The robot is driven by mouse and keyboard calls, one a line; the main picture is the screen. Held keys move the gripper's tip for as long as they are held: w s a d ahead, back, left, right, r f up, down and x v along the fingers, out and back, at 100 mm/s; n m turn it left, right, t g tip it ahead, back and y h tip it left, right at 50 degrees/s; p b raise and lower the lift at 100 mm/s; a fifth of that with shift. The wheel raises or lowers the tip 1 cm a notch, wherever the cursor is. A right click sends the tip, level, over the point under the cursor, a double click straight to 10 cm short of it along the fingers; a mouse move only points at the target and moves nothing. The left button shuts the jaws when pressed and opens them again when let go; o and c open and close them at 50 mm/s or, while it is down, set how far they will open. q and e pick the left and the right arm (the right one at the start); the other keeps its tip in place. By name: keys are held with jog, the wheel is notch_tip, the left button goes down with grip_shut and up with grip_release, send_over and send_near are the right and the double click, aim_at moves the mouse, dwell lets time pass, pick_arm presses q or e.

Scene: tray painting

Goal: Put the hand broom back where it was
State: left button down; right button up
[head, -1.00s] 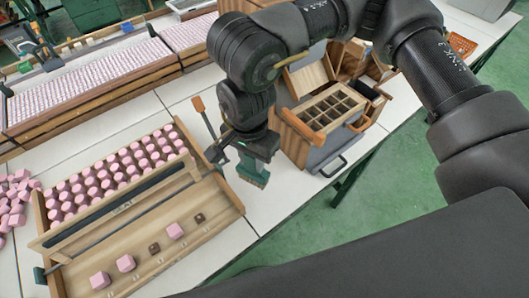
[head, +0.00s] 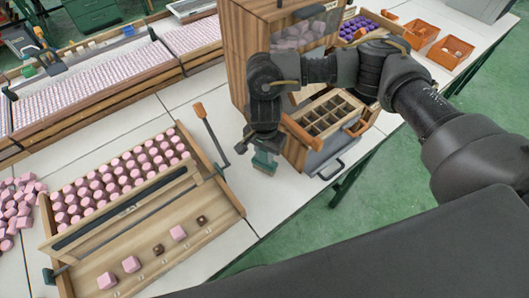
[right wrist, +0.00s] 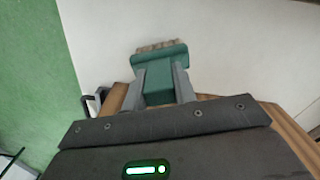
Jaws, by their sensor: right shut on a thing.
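The hand broom (head: 264,162) has a green body and pale bristles. In the head view it hangs below my right gripper (head: 264,143), over the white table between the wooden tray and the wooden cabinet. In the right wrist view the broom (right wrist: 158,72) sits between the two grey fingers (right wrist: 158,85), with its bristles pointing away from the gripper. My right gripper is shut on it. I cannot tell whether the bristles touch the table. My left gripper is not in view.
A wooden tray (head: 222,215) with pink pieces and an orange-handled lever (head: 199,110) stands left of the broom. A wooden cabinet (head: 243,60) with a compartment drawer (head: 328,112) stands close on the right. White table (head: 270,200) lies bare in front.

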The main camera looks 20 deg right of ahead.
jog(key=shift+f, duration=0.35)
jog(key=shift+f+b, duration=0.2)
jog(key=shift+b, duration=0.1)
jog(key=o, duration=1)
jog(key=shift+r, duration=0.1)
jog(key=shift+o, duration=0.2)
jog(key=shift+r+p, duration=0.35)
jog(key=shift+p, duration=0.05)
notch_tip(320, 180, up, 12)
jog(key=shift+f+b, duration=0.2)
jog(key=shift+b, duration=0.55)
